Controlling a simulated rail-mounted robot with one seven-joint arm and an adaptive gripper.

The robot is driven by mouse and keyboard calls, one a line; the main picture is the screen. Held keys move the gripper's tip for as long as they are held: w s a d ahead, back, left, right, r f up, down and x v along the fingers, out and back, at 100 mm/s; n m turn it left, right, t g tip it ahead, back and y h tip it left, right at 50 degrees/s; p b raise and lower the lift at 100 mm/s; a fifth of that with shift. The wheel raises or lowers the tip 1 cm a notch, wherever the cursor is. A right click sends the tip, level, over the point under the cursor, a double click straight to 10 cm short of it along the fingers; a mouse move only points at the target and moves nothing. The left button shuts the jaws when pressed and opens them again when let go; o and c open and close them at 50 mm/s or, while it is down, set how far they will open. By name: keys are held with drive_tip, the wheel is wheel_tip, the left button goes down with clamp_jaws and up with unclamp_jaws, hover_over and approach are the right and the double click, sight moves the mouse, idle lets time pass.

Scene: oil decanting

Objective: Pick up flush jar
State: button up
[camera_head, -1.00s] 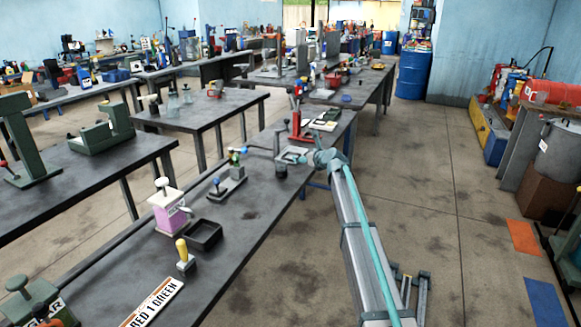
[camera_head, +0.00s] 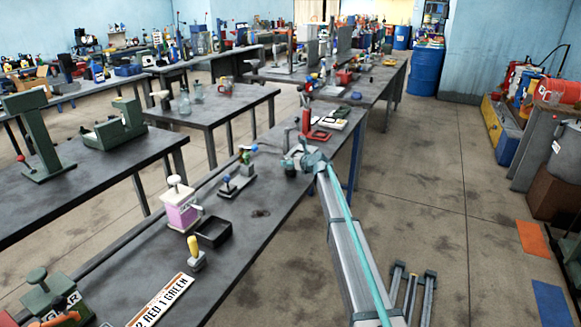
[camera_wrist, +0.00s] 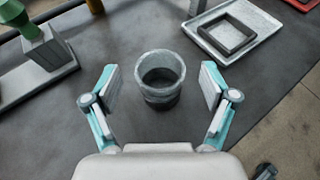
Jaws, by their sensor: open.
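A small grey open-topped jar (camera_wrist: 161,96), likely the flush jar, stands upright on the dark bench in the wrist view. Its inside looks dark and empty. My gripper (camera_wrist: 158,82) is open, with one pale finger on each side of the jar. A gap of bench shows between each finger and the jar wall, and neither appears to touch it. In the head view my gripper (camera_head: 303,160) is low over the middle bench, and the jar is mostly hidden by it.
A pale tray (camera_wrist: 233,30) with a dark square frame lies beyond the jar to the right. A grey fixture with a green part (camera_wrist: 45,48) stands to the left. A black open box (camera_head: 214,232) and a pink block (camera_head: 181,209) stand nearer on the bench (camera_head: 262,212).

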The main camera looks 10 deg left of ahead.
drive_tip(key=shift+x, duration=1.2)
drive_tip(key=c, duration=1.4)
drive_tip(key=shift+o, duration=0.2)
drive_tip(key=shift+r, duration=0.15)
